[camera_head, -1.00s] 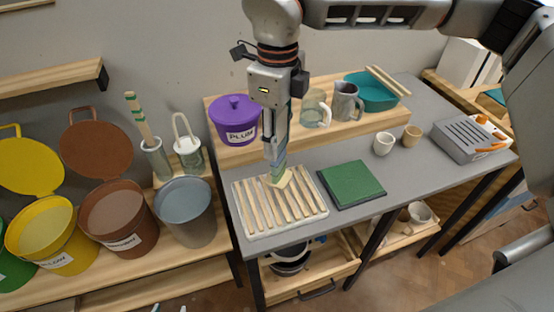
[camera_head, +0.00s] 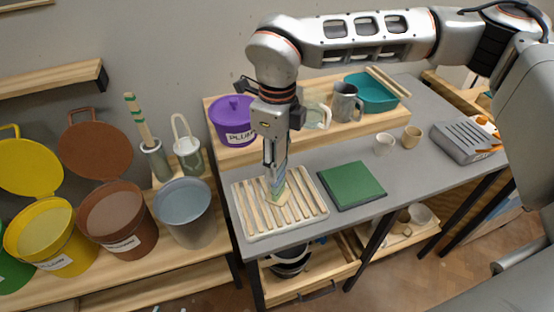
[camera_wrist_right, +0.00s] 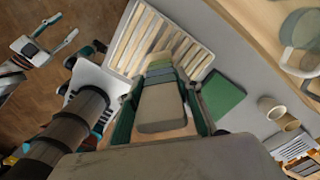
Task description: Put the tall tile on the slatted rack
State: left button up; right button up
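The tall tile (camera_head: 279,196), banded in blue-green with a cream lower part, is upright over the slatted rack (camera_head: 310,209). My right gripper (camera_head: 274,166) is shut on it from above. In the right wrist view, the tile (camera_wrist_right: 161,105) sits between the two fingers of the right gripper, with the pale slats of the rack (camera_wrist_right: 200,75) beyond it. I cannot tell whether the tile's lower end touches the slats. My left gripper (camera_wrist_right: 62,29) appears at the upper left of the right wrist view, empty over the floor with its fingers apart.
A green slab (camera_head: 351,185) lies just right of the rack. A raised wooden shelf behind holds a purple pot (camera_head: 234,120), mugs and a teal basin (camera_head: 371,92). Two small cups (camera_head: 384,144) stand farther right. Glaze buckets (camera_head: 187,212) stand left of the table.

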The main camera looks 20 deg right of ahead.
jog(key=o, duration=0.3)
jog(key=shift+o, duration=0.2)
jog(key=shift+r, duration=0.1)
jog(key=shift+r, duration=0.3)
notch_tip(320, 180, up, 10)
jog(key=shift+r, duration=0.8)
jog(key=shift+s+f, duration=0.1)
